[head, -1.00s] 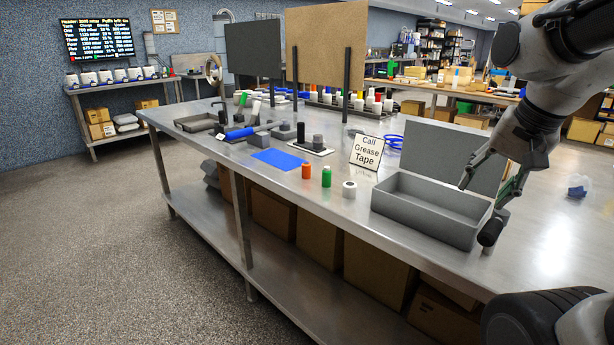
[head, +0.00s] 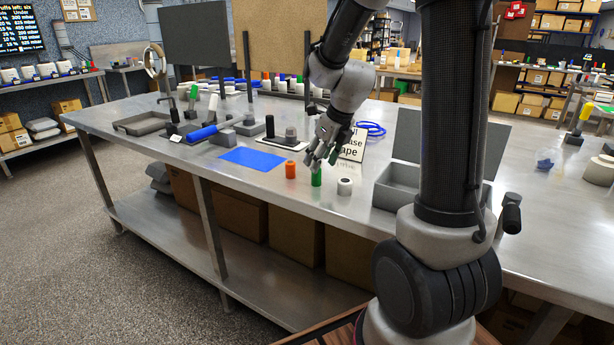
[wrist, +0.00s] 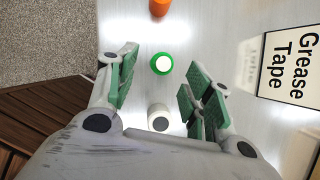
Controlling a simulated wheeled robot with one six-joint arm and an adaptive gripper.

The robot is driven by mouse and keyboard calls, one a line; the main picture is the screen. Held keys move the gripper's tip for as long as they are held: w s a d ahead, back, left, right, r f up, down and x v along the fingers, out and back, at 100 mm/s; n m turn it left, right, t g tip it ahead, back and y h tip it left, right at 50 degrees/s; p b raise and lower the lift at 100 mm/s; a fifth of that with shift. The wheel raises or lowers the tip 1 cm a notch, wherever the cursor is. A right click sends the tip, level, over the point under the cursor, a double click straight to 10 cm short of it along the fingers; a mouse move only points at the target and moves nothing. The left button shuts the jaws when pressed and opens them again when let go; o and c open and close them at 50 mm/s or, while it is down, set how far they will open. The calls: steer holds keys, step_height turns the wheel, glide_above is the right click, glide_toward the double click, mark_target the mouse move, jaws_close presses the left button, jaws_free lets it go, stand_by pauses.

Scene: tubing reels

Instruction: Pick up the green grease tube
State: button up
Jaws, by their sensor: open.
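The green grease tube (head: 316,178) stands upright on the metal table in the head view, between an orange tube and a white roll. In the wrist view its white top and green rim (wrist: 161,64) show from above, ahead of and between my fingers. My gripper (head: 320,158) is open and empty, just above the green tube in the head view; in the wrist view its green-padded fingers (wrist: 155,88) are spread wide. The tube does not appear to be held. Whether a finger touches it cannot be told.
The orange tube (head: 290,169) stands left of the green one, the white roll (head: 345,186) right; it also shows between my fingers (wrist: 158,118). The sign (head: 353,146) stands behind. A grey box (head: 396,187) is farther right. A blue mat (head: 252,158) lies left.

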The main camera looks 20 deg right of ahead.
mark_target(316, 176)
steer(key=x, duration=0.6)
steer(key=shift+d, duration=0.1)
steer(key=c, duration=1.1)
